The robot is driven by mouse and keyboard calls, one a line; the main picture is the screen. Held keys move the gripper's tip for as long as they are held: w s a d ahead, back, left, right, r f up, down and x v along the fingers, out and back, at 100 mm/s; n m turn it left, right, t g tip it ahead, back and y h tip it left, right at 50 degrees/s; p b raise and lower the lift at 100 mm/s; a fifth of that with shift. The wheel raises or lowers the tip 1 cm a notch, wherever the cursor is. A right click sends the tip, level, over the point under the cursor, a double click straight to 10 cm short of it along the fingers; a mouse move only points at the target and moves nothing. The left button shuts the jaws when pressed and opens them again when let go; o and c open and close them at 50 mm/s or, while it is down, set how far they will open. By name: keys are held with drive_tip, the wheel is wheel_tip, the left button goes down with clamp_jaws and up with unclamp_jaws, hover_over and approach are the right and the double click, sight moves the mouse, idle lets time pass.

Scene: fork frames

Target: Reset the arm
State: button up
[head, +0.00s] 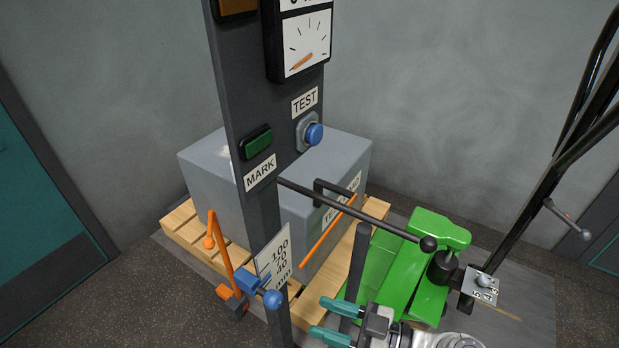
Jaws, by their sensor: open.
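My gripper (334,321) is at the bottom of the head view, its two teal fingertips apart and pointing left, with nothing between them. A black rod with a ball knob (385,226) reaches right from the dark grey column (262,215), above and apart from my gripper. An orange arm (220,255) hangs at the column's left, beside a blue clamp (249,281) and a blue knob (272,299). A thin orange bar (328,231) slants in front of the grey block. I cannot tell which part the task calls the arm.
The column carries a dial (304,42) with its orange needle at lower left, a blue TEST button (314,133) and a green MARK plate (256,141). A grey block (205,170) sits on a wooden pallet (187,221). A green pallet truck (425,290) stands right of it.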

drive_tip(key=s+d+f+m+g+h, duration=0.5)
drive_tip(key=s+d+f+m+h, duration=0.2)
drive_tip(key=s+d+f+h, duration=0.5)
drive_tip(key=s+d+r+m+g+h, duration=0.1)
drive_tip(key=s+d+m+g+h, duration=0.1)
drive_tip(key=s+d+m+h, duration=0.55)
wheel_tip(320, 180, up, 14)
drive_tip(key=s+d+n+y+p, duration=0.1)
drive_tip(key=s+y+p, duration=0.1)
drive_tip(key=p, duration=1.2)
drive_tip(key=shift+d+y, duration=0.15)
drive_tip(key=shift+y, duration=0.4)
